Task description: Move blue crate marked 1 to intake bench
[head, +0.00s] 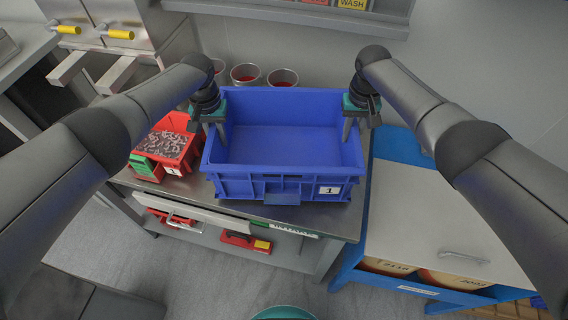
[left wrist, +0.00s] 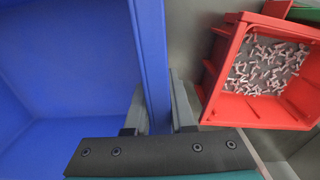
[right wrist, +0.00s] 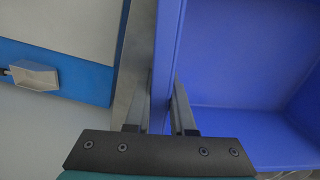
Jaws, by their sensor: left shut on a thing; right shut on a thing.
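The blue crate (head: 283,188) with a white label marked 1 is empty and upright over the grey metal bench (head: 335,229). Whether its bottom touches the bench top is hard to tell. My left gripper (head: 214,128) is shut on the crate's left wall, and its fingers straddle that wall in the left wrist view (left wrist: 158,115). My right gripper (head: 350,128) is shut on the right wall, which runs between its fingers in the right wrist view (right wrist: 159,115). A bench sign is partly hidden below the crate.
A red bin (head: 177,142) of small parts stands close to the crate's left side. Several metal cups (head: 283,78) stand behind it. A blue-framed cabinet (head: 425,225) with a pale top adjoins on the right. Red items sit on the bench's lower shelf.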

